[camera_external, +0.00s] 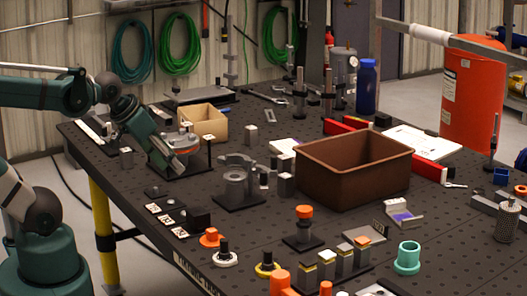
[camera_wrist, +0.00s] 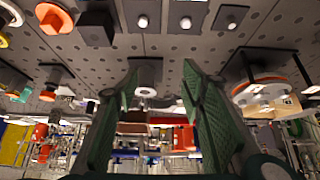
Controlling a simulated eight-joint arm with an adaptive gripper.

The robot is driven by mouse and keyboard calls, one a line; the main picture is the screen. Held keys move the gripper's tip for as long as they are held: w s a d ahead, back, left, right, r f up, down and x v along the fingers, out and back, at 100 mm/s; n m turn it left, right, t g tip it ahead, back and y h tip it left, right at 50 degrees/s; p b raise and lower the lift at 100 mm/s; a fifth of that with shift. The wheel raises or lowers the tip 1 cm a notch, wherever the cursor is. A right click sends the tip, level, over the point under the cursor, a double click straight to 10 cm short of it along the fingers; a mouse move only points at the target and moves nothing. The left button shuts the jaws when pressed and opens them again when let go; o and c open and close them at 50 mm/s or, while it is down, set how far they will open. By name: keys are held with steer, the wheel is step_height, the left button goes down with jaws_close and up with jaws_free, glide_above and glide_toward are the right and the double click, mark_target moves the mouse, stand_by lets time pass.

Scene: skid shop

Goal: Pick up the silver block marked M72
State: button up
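Several small silver blocks stand on the dark perforated table in the external view. One stands alone near the middle (camera_external: 251,134), one is beside the brown bin (camera_external: 286,185), and a row of them is at the front (camera_external: 345,258). The mark M72 is not legible on any of them, so I cannot tell which block it is. My gripper (camera_external: 165,160) is over the left part of the table, pointing down and right. In the wrist view my gripper (camera_wrist: 160,85) has its two green fingers spread apart, and I see nothing held between them.
A brown bin (camera_external: 338,187) takes up the table's middle right. A cardboard box (camera_external: 204,121) is behind my gripper. A grey clamp-like fixture (camera_external: 236,185) stands left of the bin. Orange knobs, a teal cylinder (camera_external: 407,258) and small pieces crowd the front edge.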

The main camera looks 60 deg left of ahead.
steer(key=shift+c, duration=0.2)
stand_by(0.6)
steer(key=w+a+r+m+g+p, duration=0.1)
steer(key=w+a+r+m+p, duration=0.15)
steer(key=w+r, duration=0.35)
steer(key=w+a+r+m+g+p, duration=0.1)
steer(key=w+a+r+m+p, duration=0.1)
steer(key=w+r+p, duration=0.45)
steer(key=m+g+h+p, duration=0.4)
steer(key=m+g+p, duration=0.1)
steer(key=m+p, duration=0.8)
glide_above(251, 127)
steer(key=a, duration=0.2)
step_height(251, 127, down, 14)
steer(key=shift+s+a+f, duration=0.15)
steer(key=shift+a+f, duration=0.1)
steer(key=shift+f, duration=0.35)
steer(key=shift+x, duration=1.3)
